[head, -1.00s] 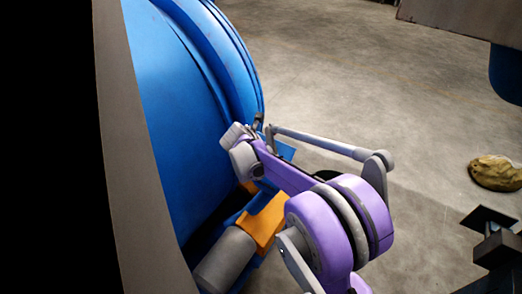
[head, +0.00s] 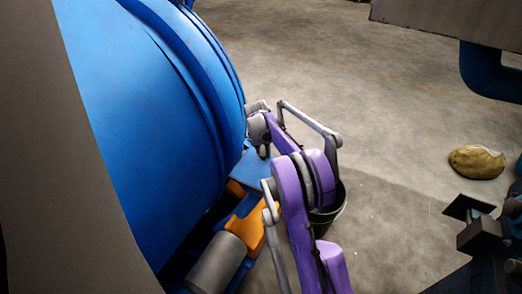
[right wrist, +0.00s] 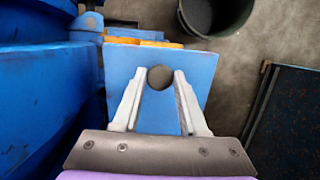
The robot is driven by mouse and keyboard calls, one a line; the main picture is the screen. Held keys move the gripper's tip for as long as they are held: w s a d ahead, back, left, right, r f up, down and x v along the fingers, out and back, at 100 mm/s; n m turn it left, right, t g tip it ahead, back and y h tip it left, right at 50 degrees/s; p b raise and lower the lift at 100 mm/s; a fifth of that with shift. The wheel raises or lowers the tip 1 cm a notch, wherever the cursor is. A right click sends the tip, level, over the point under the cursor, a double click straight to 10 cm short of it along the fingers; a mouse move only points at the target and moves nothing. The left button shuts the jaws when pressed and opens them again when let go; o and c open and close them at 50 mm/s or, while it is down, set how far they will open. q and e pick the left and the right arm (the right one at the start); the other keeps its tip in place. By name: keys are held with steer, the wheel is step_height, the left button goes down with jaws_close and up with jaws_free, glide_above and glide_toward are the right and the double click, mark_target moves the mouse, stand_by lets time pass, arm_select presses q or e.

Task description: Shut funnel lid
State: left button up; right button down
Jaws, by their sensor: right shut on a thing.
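The panel may be the funnel lid, but no funnel opening is clear. In the head view, my purple right arm reaches up beside the big blue drum (head: 140,120). The right fingertips are hidden there behind the arm. My left gripper is out of view.
A dark bucket (head: 330,212) stands on the floor behind my arm; it also shows in the right wrist view (right wrist: 212,14). Orange parts (head: 247,232) and a grey cylinder (head: 217,264) sit below the drum. A yellowish lump (head: 477,162) lies right on open concrete.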

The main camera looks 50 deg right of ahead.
mark_target(261, 162)
steer(key=shift+w+d+f, duration=0.1)
steer(key=shift+d+f, duration=0.4)
steer(key=shift+f, duration=0.05)
steer(key=shift+c, duration=2.2)
jaws_free()
steer(key=shift+d+f, duration=0.15)
steer(key=shift+a, duration=0.2)
steer(key=v, duration=1.1)
steer(key=shift+p, duration=0.45)
